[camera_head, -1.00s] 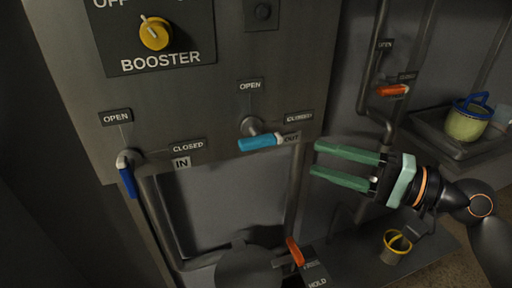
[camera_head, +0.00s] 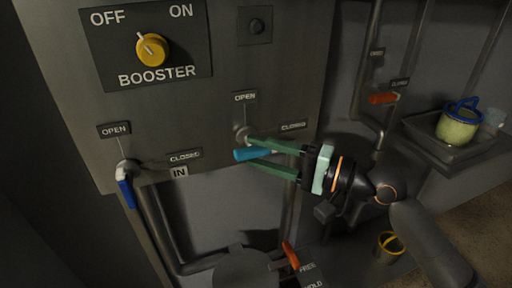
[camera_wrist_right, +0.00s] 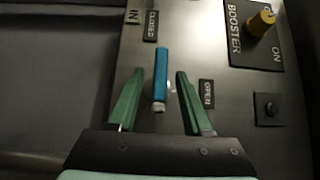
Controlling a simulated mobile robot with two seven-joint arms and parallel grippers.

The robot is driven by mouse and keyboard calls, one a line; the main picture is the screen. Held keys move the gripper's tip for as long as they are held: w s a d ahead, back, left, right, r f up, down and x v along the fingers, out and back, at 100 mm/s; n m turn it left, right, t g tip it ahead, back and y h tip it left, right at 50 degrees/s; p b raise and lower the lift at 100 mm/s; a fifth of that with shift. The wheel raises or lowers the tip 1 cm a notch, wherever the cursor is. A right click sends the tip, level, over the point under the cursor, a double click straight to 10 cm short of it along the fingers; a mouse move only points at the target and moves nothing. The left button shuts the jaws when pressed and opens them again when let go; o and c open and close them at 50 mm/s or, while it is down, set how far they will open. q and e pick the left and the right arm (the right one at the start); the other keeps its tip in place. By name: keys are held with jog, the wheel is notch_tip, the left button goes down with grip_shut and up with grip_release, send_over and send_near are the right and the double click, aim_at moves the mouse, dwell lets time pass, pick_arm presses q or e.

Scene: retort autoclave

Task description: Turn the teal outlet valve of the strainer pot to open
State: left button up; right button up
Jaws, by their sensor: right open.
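The teal outlet valve handle (camera_head: 252,154) lies roughly level below its grey hub on the steel panel, its end toward the CLOSED side. The OPEN label is above the hub. My right gripper (camera_head: 247,151) is open, with its green fingers reaching in from the right, one above and one below the handle. In the right wrist view the handle (camera_wrist_right: 160,75) stands between the two open fingers (camera_wrist_right: 158,72), with a visible gap on each side. Its pale end faces the palm. The fingers and palm hide the OUT label in the head view. My left gripper is not in view.
A dark blue IN valve handle (camera_head: 126,193) hangs down on the panel's left. The yellow BOOSTER knob (camera_head: 153,47) is above. Orange handles sit on the pipe at right (camera_head: 384,98) and below (camera_head: 290,254).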

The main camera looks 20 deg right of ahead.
jog(key=shift+w+a, duration=0.4)
jog(key=shift+a, duration=0.1)
jog(key=shift+c, duration=0.3)
grip_shut()
